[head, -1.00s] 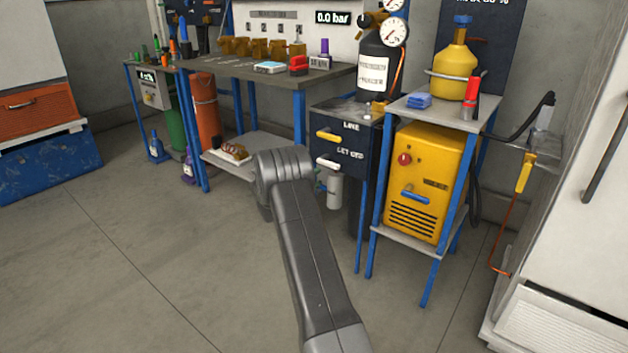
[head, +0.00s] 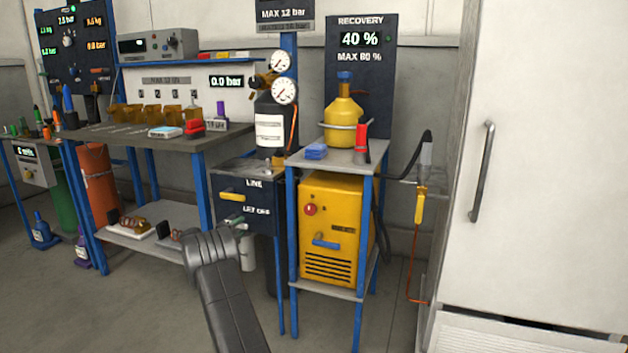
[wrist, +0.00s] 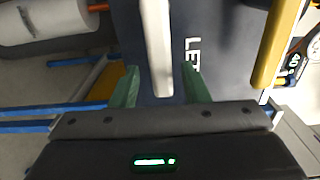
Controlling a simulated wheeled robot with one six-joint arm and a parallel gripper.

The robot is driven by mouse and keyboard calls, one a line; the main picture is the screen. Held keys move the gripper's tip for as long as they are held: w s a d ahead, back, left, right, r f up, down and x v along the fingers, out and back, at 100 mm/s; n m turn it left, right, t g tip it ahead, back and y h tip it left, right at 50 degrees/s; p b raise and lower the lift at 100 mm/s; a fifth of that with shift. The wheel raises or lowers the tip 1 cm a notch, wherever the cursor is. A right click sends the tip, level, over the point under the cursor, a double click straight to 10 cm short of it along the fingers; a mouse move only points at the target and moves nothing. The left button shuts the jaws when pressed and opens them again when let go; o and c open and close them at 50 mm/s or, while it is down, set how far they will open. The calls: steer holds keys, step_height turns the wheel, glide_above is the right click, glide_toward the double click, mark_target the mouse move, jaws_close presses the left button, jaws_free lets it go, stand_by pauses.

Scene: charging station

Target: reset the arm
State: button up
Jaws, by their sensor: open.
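My arm rises from the bottom of the head view, and my gripper (head: 236,221) is at the front of the dark cabinet (head: 262,222) marked LINE and LET OFF. In the wrist view my gripper (wrist: 160,68) is open, its two green fingers apart. A white bar handle (wrist: 155,40) lies between the fingers in the picture; I cannot tell if they touch it. A yellow handle (wrist: 281,42) is to the right there, and it also shows on the cabinet in the head view (head: 232,197). My wrist partly hides the cabinet's lower front.
A workbench (head: 190,143) with several fittings stands left. A yellow recovery machine (head: 330,232) sits in a blue-legged stand (head: 352,158) just right of the cabinet, with a yellow cylinder (head: 343,122) on top. A white door (head: 545,170) fills the right. Open floor (head: 120,315) lies front left.

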steer(key=shift+b+x, duration=0.3)
steer(key=shift+x, duration=1.35)
steer(key=shift+s, duration=0.1)
